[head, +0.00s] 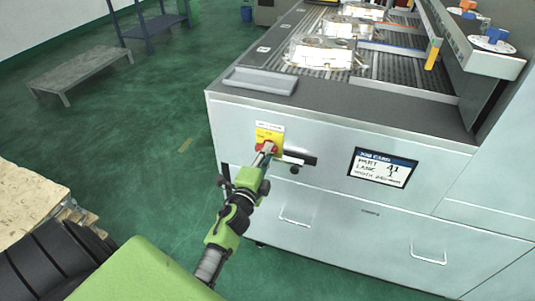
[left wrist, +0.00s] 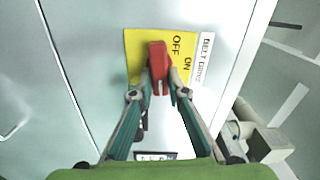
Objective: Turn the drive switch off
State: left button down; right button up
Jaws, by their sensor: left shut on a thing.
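The drive switch is a red handle (left wrist: 158,62) on a yellow plate (left wrist: 133,49) marked OFF and ON, with a white label (left wrist: 208,58) beside it. In the head view the red handle (head: 268,147) and yellow plate (head: 269,135) are on the grey front of the machine, near its left corner. My left gripper (left wrist: 159,84) has its fingers closed on both sides of the red handle. In the head view my left gripper (head: 264,156) reaches the switch from below and partly hides it. Which mark the handle points to, I cannot tell for sure. My right gripper does not show.
A job card display (head: 382,167) and drawers with handles (head: 428,252) are to the right of the switch. A grey tray (head: 260,80) lies on the machine top, near castings (head: 322,53) on the belt. A low bench (head: 80,70) stands left on open green floor.

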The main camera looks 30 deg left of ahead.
pick_arm(q)
jog(key=shift+a+r, duration=0.1)
jog(key=shift+r, duration=0.1)
jog(key=c, duration=2)
grip_release()
jog(key=shift+o, duration=0.2)
jog(key=shift+w+f, duration=0.1)
jog(key=shift+f, duration=0.05)
jog(key=v, duration=0.8)
